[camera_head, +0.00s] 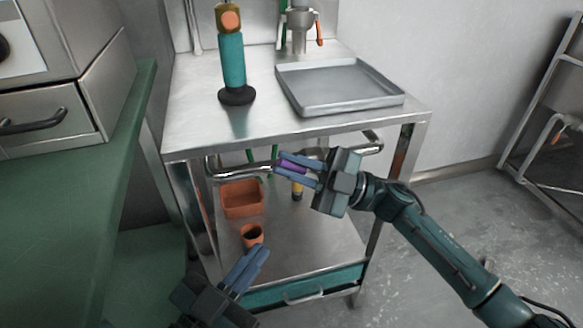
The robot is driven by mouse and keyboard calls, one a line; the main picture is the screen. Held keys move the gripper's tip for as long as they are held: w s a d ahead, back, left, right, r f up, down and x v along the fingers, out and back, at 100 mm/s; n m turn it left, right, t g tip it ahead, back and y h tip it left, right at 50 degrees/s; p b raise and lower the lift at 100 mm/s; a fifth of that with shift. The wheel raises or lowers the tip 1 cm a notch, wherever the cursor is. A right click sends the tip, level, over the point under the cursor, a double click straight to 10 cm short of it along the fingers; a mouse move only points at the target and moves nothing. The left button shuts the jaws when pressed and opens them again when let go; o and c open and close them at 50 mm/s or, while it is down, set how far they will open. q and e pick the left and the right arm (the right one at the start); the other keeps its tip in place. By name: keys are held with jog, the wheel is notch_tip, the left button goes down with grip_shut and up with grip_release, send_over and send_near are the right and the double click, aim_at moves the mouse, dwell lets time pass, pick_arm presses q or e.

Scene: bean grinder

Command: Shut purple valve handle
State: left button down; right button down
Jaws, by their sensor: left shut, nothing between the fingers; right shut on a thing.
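The purple valve handle (292,165) sits on the metal pipe (232,173) that runs under the front edge of the steel table. My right gripper (293,170) reaches in from the right and is shut on the purple handle, with one finger above it and one below. The fingers hide part of the handle and of the pipe behind it. My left gripper (255,262) is at the bottom, in front of the table's lower shelf. Its fingers are together and empty, and point up and to the right.
The steel table (195,125) bears a grey tray (340,108) and a teal grinder (232,62). An orange bin (240,200) and an orange cup (251,236) stand on the lower shelf (320,240). A green counter (75,190) borders the left side.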

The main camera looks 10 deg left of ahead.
jog(key=c, duration=1.4)
grip_release()
jog(key=shift+c, duration=0.2)
jog(key=shift+d, duration=0.1)
jog(key=p+v, duration=0.1)
jog(key=v, duration=1.2)
jog(key=shift+f, duration=0.1)
